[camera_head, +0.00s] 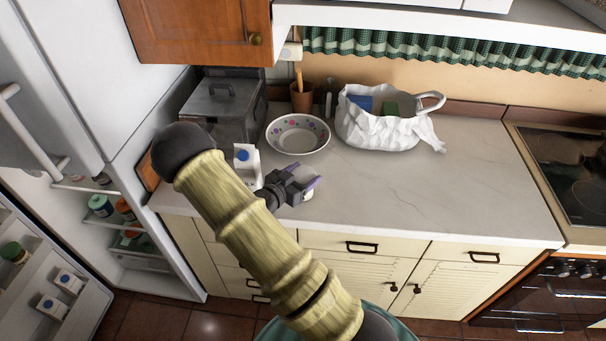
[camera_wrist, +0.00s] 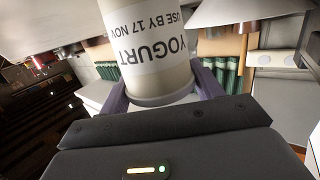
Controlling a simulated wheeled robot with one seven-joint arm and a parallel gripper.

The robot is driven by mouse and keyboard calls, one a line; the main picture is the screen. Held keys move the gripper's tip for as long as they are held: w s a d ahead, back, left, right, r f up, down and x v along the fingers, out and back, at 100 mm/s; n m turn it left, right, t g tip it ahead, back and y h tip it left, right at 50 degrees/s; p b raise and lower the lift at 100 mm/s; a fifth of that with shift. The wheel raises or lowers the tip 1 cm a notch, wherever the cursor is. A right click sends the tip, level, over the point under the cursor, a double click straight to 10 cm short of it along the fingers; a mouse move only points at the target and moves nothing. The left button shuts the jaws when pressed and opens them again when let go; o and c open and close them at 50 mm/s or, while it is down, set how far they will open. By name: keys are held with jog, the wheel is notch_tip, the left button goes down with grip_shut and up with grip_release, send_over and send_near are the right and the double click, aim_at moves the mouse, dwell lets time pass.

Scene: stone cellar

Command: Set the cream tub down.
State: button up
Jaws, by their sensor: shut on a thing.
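The cream tub (camera_wrist: 150,52) is marked "YOGURT" and "USE BY 17 NOV" and fills the upper middle of the wrist view. The lettering reads upside down there. My gripper (camera_wrist: 162,88) is shut on it, one purple finger on each side. In the head view my gripper (camera_head: 305,184) is over the left part of the pale countertop (camera_head: 425,190), near its front edge. Only a small pale bit of the tub (camera_head: 308,195) shows there; my gripper hides the rest. I cannot tell whether the tub touches the counter.
A milk carton (camera_head: 246,164) stands just left of my gripper. A spotted bowl (camera_head: 298,134) and a white bag (camera_head: 377,132) with things in it are behind. A grey bin (camera_head: 222,107) stands at back left. The counter's right half is clear up to the stove (camera_head: 570,170).

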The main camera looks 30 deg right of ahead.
jog(key=shift+f, duration=0.15)
jog(key=o, duration=1)
jog(key=shift+c, duration=0.2)
jog(key=shift+r, duration=0.3)
jog(key=b+v, duration=0.3)
jog(key=v, duration=0.9)
jog(key=shift+f, duration=0.1)
